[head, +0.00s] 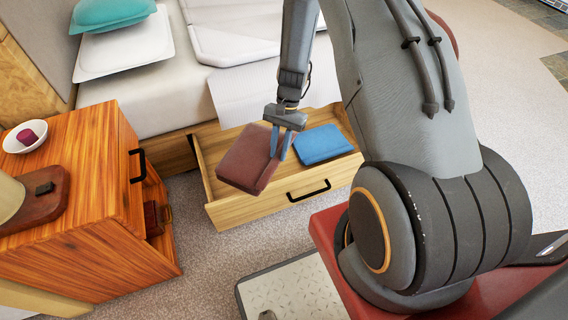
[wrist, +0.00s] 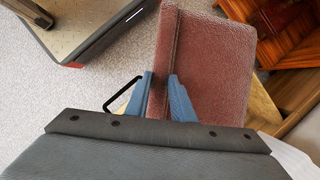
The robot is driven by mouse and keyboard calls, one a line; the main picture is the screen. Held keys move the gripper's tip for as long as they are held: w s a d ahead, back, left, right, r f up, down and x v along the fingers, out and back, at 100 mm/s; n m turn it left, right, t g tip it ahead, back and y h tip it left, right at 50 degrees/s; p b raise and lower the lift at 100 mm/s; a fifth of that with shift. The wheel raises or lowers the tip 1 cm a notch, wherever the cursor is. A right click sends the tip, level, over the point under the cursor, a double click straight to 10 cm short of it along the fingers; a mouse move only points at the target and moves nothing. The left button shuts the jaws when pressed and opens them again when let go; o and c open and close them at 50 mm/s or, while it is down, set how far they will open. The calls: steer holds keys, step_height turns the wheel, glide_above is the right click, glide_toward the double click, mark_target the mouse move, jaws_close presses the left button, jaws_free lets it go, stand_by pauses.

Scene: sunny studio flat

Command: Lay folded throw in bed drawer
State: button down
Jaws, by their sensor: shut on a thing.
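The folded throw is a reddish-brown block (head: 245,160). My gripper (head: 278,150) is shut on its right edge and holds it over the left part of the open bed drawer (head: 246,211). The throw is tilted, and its front corner overlaps the drawer's front edge in the head view. In the wrist view the throw (wrist: 211,65) sits between the two blue fingers (wrist: 160,97). Whether its underside touches the drawer is hidden. A folded blue cloth (head: 322,145) lies in the drawer, to the right of my gripper.
A wooden bedside cabinet (head: 95,170) with an open lower compartment stands left of the drawer. It bears a white bowl (head: 25,136) and a lamp base (head: 35,198). The bed (head: 185,90) is behind the drawer. Carpet (head: 215,248) lies clear in front of the drawer.

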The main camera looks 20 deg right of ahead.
steer(key=w+d+f+m+b, duration=0.1)
steer(key=w+f+m+b, duration=0.1)
steer(key=f+b, duration=0.1)
steer(key=w+d+f+m+t+b, duration=0.1)
steer(key=w+f+m+b, duration=0.1)
steer(key=b, duration=0.3)
steer(key=w+f+m+t+y+b, duration=0.1)
steer(key=w+f+m+b, duration=0.1)
steer(key=w+f+b, duration=0.1)
steer(key=shift+d+f+b, duration=0.2)
steer(key=shift+f+b, duration=0.05)
steer(key=shift+f, duration=0.25)
steer(key=shift+d+f+b, duration=0.2)
steer(key=shift+f, duration=0.3)
step_height(320, 180, down, 18)
steer(key=w+d+m+t+b, duration=0.1)
steer(key=w+m+b, duration=0.1)
steer(key=b, duration=0.9)
steer(key=shift+w+d+m, duration=0.15)
steer(key=shift+d+m, duration=0.05)
steer(key=shift+m, duration=0.1)
steer(key=c, duration=1.5)
jaws_free()
steer(key=shift+c, duration=0.2)
steer(key=shift+r, duration=0.1)
